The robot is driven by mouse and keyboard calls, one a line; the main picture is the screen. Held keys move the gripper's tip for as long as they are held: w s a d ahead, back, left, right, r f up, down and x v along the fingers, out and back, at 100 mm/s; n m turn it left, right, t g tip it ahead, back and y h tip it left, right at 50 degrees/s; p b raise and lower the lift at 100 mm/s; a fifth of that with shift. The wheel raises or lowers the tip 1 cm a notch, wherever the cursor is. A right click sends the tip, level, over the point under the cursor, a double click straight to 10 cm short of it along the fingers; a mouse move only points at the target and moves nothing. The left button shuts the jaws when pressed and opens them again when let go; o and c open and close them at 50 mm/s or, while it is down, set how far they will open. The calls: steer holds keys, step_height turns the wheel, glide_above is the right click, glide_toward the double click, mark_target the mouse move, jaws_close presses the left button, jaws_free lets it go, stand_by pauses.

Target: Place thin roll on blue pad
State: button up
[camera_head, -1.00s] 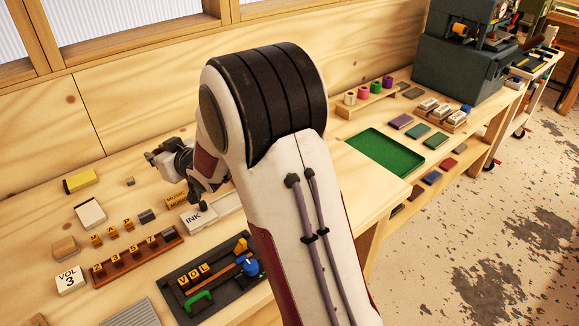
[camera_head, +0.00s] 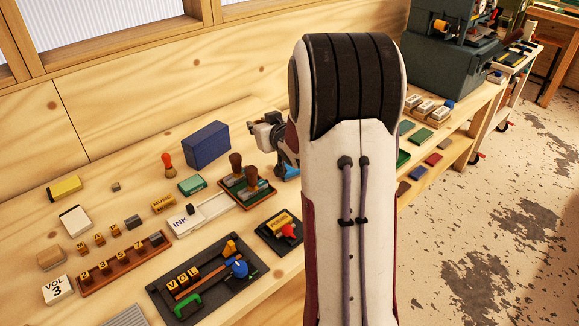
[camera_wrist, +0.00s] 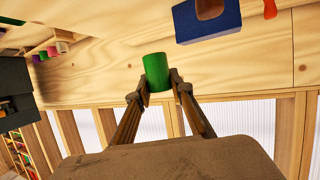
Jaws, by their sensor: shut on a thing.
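A green roll (camera_wrist: 156,72) is held between the two fingers of my gripper (camera_wrist: 158,82) in the wrist view. The fingers are shut on its sides, and its end points away from the camera. In the head view my wrist (camera_head: 270,137) shows over the bench just left of my arm, while the fingers and the roll are hidden there. A flat blue pad (camera_head: 418,173) lies near the bench's front edge, right of my arm and apart from the roll. Other rolls stand on a wooden rack (camera_wrist: 62,43) at the upper left of the wrist view.
A blue box (camera_head: 206,145) and a rack of wooden-handled stamps (camera_head: 246,190) stand left of my wrist. Red (camera_head: 433,159) and green (camera_head: 421,136) pads lie near the blue pad. A grey machine (camera_head: 450,60) stands at the back right. My arm covers the middle bench.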

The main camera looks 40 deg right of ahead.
steer(key=s+d+m+h, duration=0.1)
steer(key=s+d, duration=0.4)
steer(key=d, duration=0.1)
steer(key=shift+s+f+g, duration=0.15)
steer(key=shift+g, duration=0.25)
steer(key=shift+d, duration=0.1)
glide_above(289, 166)
steer(key=shift+f, duration=3.15)
steer(key=shift+f, duration=1.9)
steer(key=shift+f, duration=0.1)
steer(key=o, duration=0.8)
